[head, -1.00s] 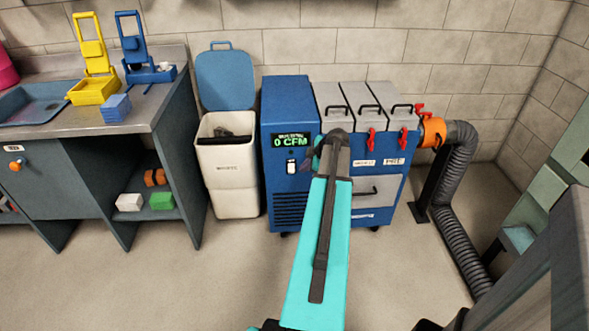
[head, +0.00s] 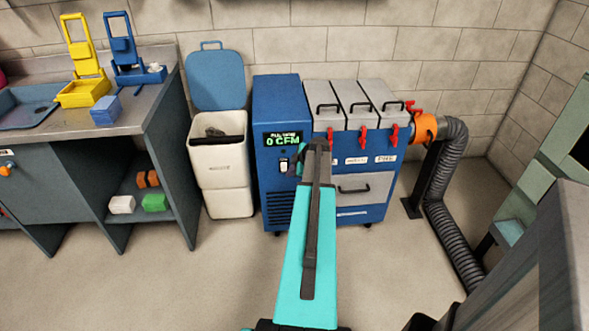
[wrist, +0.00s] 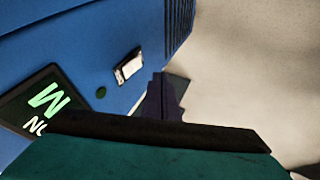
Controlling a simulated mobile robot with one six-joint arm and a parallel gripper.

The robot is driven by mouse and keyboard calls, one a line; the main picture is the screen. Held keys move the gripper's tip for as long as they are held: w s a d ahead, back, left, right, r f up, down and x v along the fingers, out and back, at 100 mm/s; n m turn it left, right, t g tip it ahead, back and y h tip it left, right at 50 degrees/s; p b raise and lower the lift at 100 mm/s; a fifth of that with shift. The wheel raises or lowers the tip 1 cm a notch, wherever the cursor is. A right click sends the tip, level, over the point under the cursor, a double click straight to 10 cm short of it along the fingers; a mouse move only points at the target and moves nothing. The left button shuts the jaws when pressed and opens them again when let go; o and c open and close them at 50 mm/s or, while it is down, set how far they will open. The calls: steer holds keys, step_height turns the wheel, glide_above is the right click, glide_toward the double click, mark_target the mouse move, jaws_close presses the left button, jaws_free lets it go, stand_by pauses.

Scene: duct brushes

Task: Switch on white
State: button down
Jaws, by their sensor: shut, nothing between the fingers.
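A white switch (head: 284,167) sits on the front of the blue cabinet (head: 262,205), below a display (head: 283,140) reading 0 CFM in green. In the wrist view the white switch (wrist: 129,67) shows on the blue face, with the display (wrist: 40,103) cut off at lower left. My gripper (head: 299,163) is just right of the switch in the head view, partly hidden by my arm. In the wrist view my gripper (wrist: 165,98) is shut and empty, close to the switch. I cannot tell whether it touches the panel.
The blue unit has several grey lidded bays (head: 356,103) with red latches, and an orange collar (head: 424,128) with a grey hose (head: 447,200) on its right. A white bin (head: 218,165) stands left, beside a workbench (head: 140,100). The floor in front is clear.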

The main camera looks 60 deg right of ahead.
mark_target(282, 169)
steer(key=shift+w+d+f+p, duration=0.25)
steer(key=shift+w+d+f, duration=0.5)
steer(key=shift+w+d, duration=0.25)
steer(key=shift+w+d+f+p, duration=0.2)
steer(key=shift+w+d+f, duration=0.55)
steer(key=shift+w, duration=0.3)
steer(key=shift+f+b, duration=0.2)
steer(key=shift+b, duration=0.9)
steer(key=shift+w+d+r, duration=0.1)
steer(key=shift+r, duration=0.9)
